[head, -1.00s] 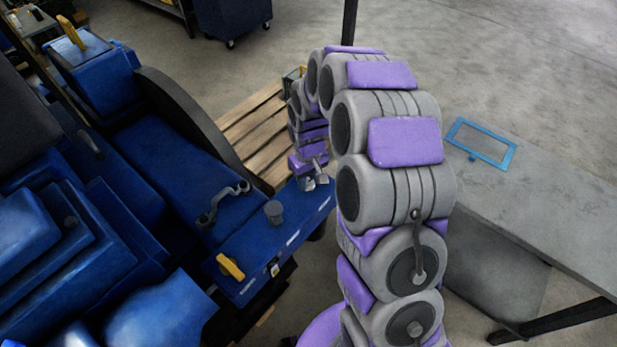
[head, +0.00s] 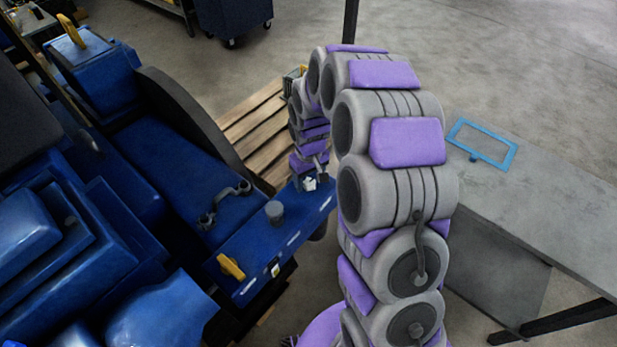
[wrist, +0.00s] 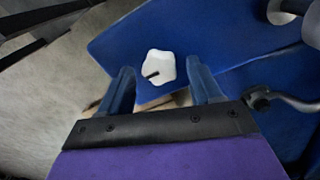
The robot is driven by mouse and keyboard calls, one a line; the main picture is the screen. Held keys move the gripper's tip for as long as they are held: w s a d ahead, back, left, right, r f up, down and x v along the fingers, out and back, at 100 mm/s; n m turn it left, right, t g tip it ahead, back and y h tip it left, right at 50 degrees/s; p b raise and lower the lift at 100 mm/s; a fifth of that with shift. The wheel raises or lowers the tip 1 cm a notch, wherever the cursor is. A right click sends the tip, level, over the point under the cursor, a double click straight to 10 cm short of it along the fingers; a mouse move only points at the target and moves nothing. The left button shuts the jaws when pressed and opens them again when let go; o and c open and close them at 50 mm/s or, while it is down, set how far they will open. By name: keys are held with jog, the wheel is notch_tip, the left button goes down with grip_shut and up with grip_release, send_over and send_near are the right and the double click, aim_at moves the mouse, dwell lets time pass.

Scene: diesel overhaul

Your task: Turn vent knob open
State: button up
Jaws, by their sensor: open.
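The vent knob (wrist: 158,67) looks white and lobed, with a dark pointer mark, and sits on the blue engine surface (wrist: 190,35) in the wrist view. In the head view a small white part, seemingly the same knob (head: 310,184), shows at the far end of the blue deck. My gripper (wrist: 161,70) is open, its two blue fingers apart, left and right of the knob in the picture. The knob appears beyond the fingertips; I cannot tell the exact gap. In the head view my gripper (head: 308,172) is small and partly hidden, close to the knob.
A grey round cap (head: 274,211), a yellow handle (head: 230,266) and a grey curved pipe (head: 224,203) stand on the blue engine. A wooden pallet (head: 247,128) lies behind. A grey table (head: 540,210) with a blue frame (head: 482,143) is at right.

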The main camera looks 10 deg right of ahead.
aim_at(309, 182)
notch_tip(309, 182, up, 17)
jog(key=p, duration=0.1)
dwell(0.3)
jog(key=shift+a, duration=0.1)
jog(key=s+f+m+g+b, duration=0.1)
jog(key=s+m+b, duration=0.2)
jog(key=s, duration=3.1)
jog(key=shift+s+m+g+b, duration=0.3)
jog(key=shift+g+b, duration=0.1)
jog(key=shift+b, duration=0.15)
